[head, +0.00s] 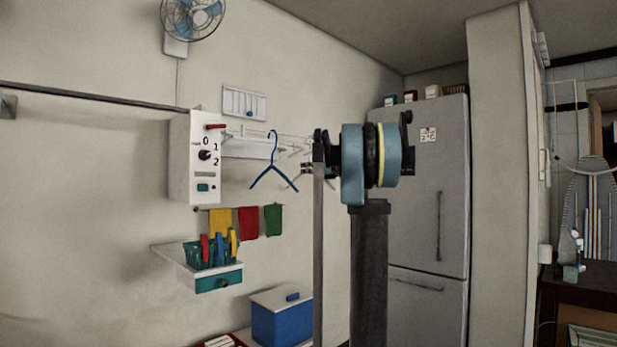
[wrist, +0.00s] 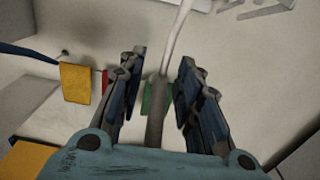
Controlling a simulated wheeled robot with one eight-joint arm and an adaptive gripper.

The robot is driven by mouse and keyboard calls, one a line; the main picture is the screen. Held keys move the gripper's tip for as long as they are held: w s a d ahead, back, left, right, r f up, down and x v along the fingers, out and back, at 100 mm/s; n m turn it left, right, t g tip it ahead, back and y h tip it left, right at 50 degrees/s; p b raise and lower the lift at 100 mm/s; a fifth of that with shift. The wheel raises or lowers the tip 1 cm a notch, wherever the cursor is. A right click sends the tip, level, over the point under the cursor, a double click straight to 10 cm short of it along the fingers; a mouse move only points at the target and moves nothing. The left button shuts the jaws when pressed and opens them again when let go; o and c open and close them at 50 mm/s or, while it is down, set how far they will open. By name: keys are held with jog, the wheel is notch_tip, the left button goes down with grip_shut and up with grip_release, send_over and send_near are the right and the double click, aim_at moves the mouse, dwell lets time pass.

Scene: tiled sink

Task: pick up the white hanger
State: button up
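A pale strip that looks like part of the white hanger (wrist: 181,35) runs down from the top of the wrist view between my fingers, turning greyer lower down. My gripper (wrist: 163,64) is open around it, with a gap visible on both sides. In the head view my gripper (head: 308,168) is at the rack beside the blue hanger (head: 272,165). There my gripper and arm hide much of the white hanger; a thin pale line near the fingers may be part of it. The blue hanger shows at the left edge of the wrist view (wrist: 28,53).
The wall rack (head: 248,147) is behind the hangers. A white control box (head: 194,160) is left of it. Yellow (head: 220,222), red (head: 249,223) and green (head: 273,219) cloths hang below. A blue box (head: 282,320) stands lower; a fridge (head: 428,200) is at right.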

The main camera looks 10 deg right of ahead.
grip_shut()
dwell(0.3)
jog(key=shift+r, duration=0.6)
notch_tip(320, 180, up, 2)
jog(key=shift+r, duration=0.15)
jog(key=v, duration=1.8)
